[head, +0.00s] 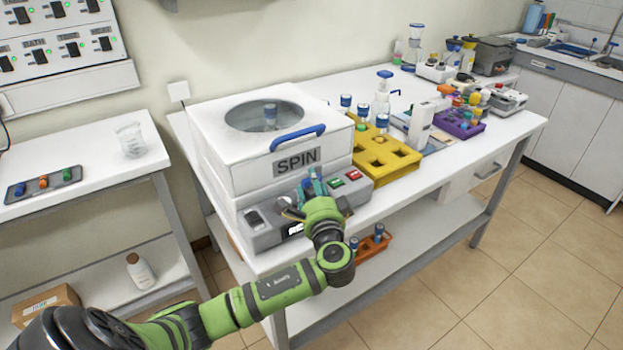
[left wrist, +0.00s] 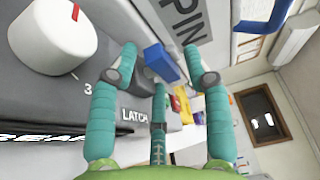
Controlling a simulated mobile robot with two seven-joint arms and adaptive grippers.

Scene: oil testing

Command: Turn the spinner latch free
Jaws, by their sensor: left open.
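The white spinner (head: 222,158) with a SPIN label stands on the left part of the bench, its lid down and a blue handle (head: 298,137) on the lid's front edge. Its grey front panel (head: 262,226) carries a knob, a display and coloured buttons. In the left wrist view the blue latch (left wrist: 161,62) sits above the word LATCH. My left gripper (head: 311,187) is at the panel, open, with its teal fingers (left wrist: 160,72) spread on either side of the latch. Contact cannot be told. In the head view the fingers hide the latch. My right gripper is not in view.
A white knob (left wrist: 52,36) sticks out beside the fingers. A yellow rack (head: 385,160) stands right of the spinner, with a purple rack (head: 461,124) beyond. An orange rack (head: 375,243) is on the shelf below. A side table (head: 85,160) stands left.

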